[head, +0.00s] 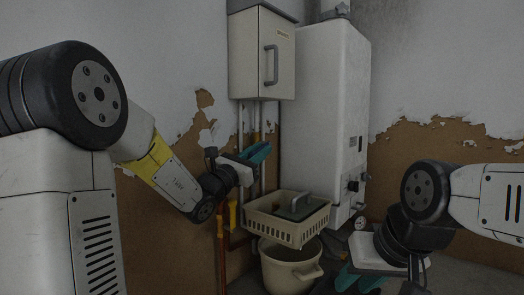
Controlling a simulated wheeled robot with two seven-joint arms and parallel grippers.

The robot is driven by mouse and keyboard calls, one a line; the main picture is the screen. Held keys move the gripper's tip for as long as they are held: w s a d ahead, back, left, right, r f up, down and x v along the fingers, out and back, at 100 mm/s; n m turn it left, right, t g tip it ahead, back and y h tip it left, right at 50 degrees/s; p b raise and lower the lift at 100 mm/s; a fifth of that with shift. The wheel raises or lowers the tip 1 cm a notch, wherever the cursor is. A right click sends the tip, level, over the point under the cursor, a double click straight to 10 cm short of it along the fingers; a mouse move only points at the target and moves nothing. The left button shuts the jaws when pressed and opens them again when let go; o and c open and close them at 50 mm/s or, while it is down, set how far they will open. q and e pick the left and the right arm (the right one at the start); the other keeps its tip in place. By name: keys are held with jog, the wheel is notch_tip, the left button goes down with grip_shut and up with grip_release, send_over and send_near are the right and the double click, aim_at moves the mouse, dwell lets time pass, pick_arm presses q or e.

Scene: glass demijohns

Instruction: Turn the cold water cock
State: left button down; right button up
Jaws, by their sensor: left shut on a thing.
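My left gripper (255,156), with teal fingers, is at the pipes (275,140) below the grey wall cabinet. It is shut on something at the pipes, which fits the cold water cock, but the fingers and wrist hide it. I cannot tell how far the cock is turned. A yellow-handled part (232,216) shows on the copper-coloured pipe (221,255) lower down, below the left wrist. My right gripper (357,281) is low at the bottom edge, right of the pot. Its teal fingers look apart, and nothing shows between them.
A white water heater (322,115) with dark knobs hangs right of the grey cabinet (262,60). A cream basket (290,228) holding a green thing with a grey handle (299,203) is just below my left gripper. A cream pot (289,268) stands under it. A small gauge (360,223) is beside the heater.

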aim_at(258, 150)
jog(key=shift+c, duration=0.4)
